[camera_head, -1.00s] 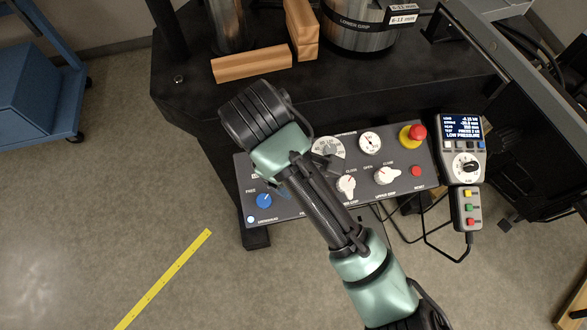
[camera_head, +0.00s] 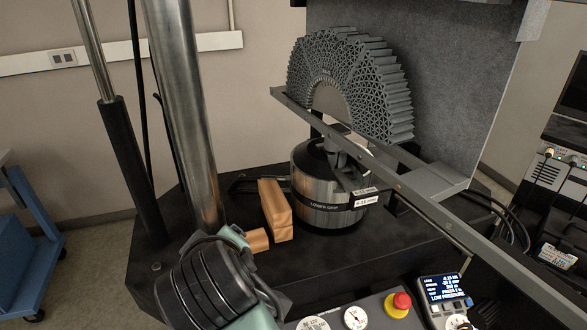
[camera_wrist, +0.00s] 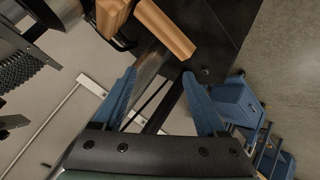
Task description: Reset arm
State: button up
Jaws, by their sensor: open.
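My gripper (camera_wrist: 160,98) shows in the wrist view with its two blue fingers wide apart and nothing between them. In the head view my dark wrist and pale green arm link are at the bottom, in front of the machine's black base; the fingers are hidden there. The grey arch-shaped lattice specimen (camera_head: 350,78) stands at the upper middle of the head view, behind a long grey bar. Part of it shows at the left edge of the wrist view (camera_wrist: 20,72). My gripper is apart from it.
Wooden blocks (camera_head: 275,210) lie on the black base beside the lower grip (camera_head: 325,190). A steel column (camera_head: 187,110) rises at left. The control panel (camera_head: 370,312) with a red emergency button (camera_head: 401,302) and a handheld display (camera_head: 446,290) are at the bottom right. A blue cart (camera_head: 22,240) stands far left.

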notch_tip(320, 180, up, 26)
jog(key=d+m+t+y, duration=0.1)
jog(key=m+t+y, duration=0.25)
jog(key=t, duration=0.65)
jog(key=s+d+r+m+t+h, duration=0.3)
jog(key=s+d+r+m+t, duration=0.1)
jog(key=r, duration=0.3)
jog(key=s+d+r+m+t+h+p, duration=0.1)
jog(key=s+d+r+m+t+h, duration=0.2)
jog(key=s+d+r, duration=0.3)
jog(key=shift+s+r+m+t, duration=0.4)
jog(key=shift+r+m+t, duration=0.1)
jog(key=shift+r, duration=0.35)
jog(key=shift+d, duration=0.1)
